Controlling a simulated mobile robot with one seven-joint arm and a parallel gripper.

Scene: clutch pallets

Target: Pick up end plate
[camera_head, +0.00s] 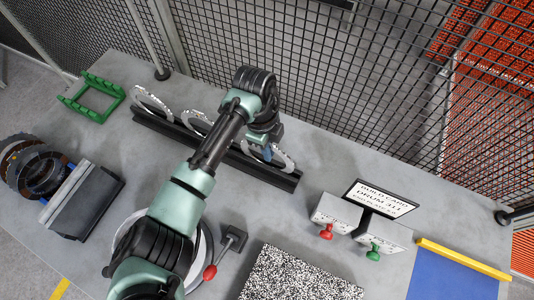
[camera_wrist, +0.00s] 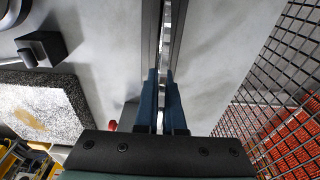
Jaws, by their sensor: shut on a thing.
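Several pale, speckled ring-shaped end plates stand on edge in a long black rack (camera_head: 225,155) on the table. The right-hand end plate (camera_head: 284,161) is at my gripper (camera_head: 267,152), which reaches down over the rack from above. In the wrist view my gripper (camera_wrist: 162,78) shows two dark blue fingers closed on the thin edge of this plate (camera_wrist: 166,40), with one finger on each side. The plate still stands in the rack's slot. Its lower part is hidden by the rack, and part of its face by my gripper.
A card stand with two grey boxes (camera_head: 338,211) and red and green knobs stands right of the rack. A red-knobbed lever (camera_head: 211,271), speckled mat (camera_head: 295,280) and blue mat (camera_head: 450,278) lie in front. A green frame (camera_head: 93,97) sits left; mesh fence (camera_head: 350,100) runs behind.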

